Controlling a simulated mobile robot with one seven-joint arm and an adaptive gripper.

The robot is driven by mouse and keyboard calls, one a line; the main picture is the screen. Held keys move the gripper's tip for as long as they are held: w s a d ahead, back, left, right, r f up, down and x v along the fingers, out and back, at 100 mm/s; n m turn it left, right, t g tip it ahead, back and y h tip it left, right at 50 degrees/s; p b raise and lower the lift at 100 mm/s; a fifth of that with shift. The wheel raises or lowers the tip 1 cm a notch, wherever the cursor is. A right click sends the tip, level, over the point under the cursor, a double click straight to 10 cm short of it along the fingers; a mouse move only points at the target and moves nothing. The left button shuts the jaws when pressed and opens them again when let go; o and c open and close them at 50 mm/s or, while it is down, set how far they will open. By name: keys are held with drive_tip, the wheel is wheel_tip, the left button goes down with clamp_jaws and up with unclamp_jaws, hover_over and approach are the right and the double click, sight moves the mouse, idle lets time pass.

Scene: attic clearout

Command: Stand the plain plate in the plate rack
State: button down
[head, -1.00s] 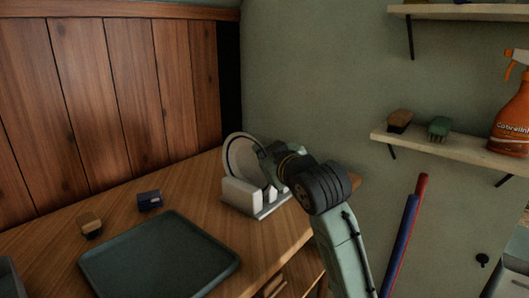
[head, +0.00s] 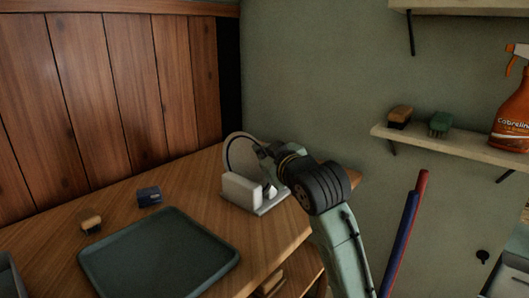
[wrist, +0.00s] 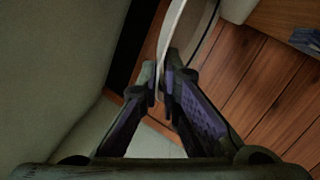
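The plain plate (head: 241,152), pale with a dark-looking rim, stands near upright at the white plate rack (head: 241,190), at the table's far right corner. The rack's front panel hides its lower part, so I cannot tell whether it rests in a slot. My gripper (head: 268,178) reaches in from the right, at the plate's right side. In the wrist view the plate (wrist: 175,30) shows edge-on, its edge between my fingertips (wrist: 159,88), which are closed on it. Part of the rack (wrist: 238,8) shows at the top there.
A dark tray (head: 160,255) lies at the table's front. A blue box (head: 149,197) and a small brush (head: 91,224) lie left of the rack. A wall shelf (head: 460,147) with brushes and an orange spray bottle (head: 513,115) is at right. The wall stands close behind the rack.

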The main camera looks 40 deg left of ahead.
drive_tip(key=shift+f, duration=0.35)
idle(0.3)
drive_tip(key=c, duration=1.7)
unclamp_jaws()
drive_tip(key=shift+d, duration=0.1)
drive_tip(key=v, duration=1.2)
